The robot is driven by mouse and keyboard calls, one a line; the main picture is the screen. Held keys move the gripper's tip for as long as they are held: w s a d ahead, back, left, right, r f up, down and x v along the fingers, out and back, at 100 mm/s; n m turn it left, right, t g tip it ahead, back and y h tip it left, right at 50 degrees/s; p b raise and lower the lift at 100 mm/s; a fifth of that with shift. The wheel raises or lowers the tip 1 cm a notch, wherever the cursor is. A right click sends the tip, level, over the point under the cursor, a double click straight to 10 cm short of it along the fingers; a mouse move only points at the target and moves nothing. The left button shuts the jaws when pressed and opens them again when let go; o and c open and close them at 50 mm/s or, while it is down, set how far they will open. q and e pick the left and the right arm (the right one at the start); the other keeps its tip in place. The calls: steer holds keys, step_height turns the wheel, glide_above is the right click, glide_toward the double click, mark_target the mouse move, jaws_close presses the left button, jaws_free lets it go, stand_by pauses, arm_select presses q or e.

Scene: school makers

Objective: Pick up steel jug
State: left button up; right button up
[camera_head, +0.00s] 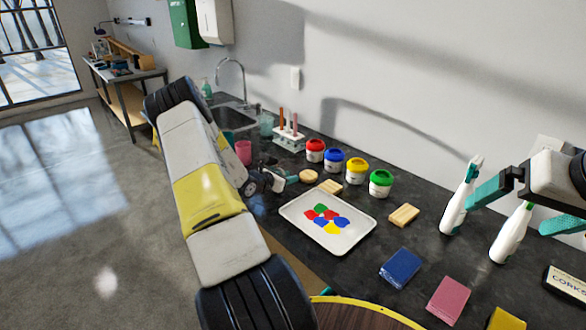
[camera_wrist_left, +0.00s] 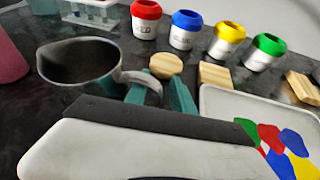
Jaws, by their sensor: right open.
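The steel jug (camera_wrist_left: 80,62) stands on the dark counter in the left wrist view, its wide dark mouth facing up and its loop handle (camera_wrist_left: 143,82) toward the right. In the head view my left arm and wrist mostly hide it. My left gripper (camera_head: 279,181) is low over the counter, beside the pink cup. In the left wrist view its teal fingers (camera_wrist_left: 160,94) are at the handle, one on each side of its outer part; I cannot tell whether they press on it. My right gripper (camera_head: 510,210) is open and empty near two white bottles.
Paint pots (camera_head: 334,160) stand in a row along the wall. A white palette tray (camera_head: 300,212), wooden blocks (camera_head: 403,215) and coloured sponges (camera_head: 401,268) lie on the counter. A pink cup (camera_head: 244,152) and sink (camera_head: 231,117) are behind the left arm. White bottles (camera_head: 511,233) stand at right.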

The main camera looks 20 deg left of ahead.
arm_select(q)
steer(key=shift+w+d+f, duration=0.1)
steer(key=shift+w+f, duration=0.05)
steer(key=shift+w, duration=0.2)
steer(key=shift+c, duration=0.4)
jaws_close()
stand_by(0.9)
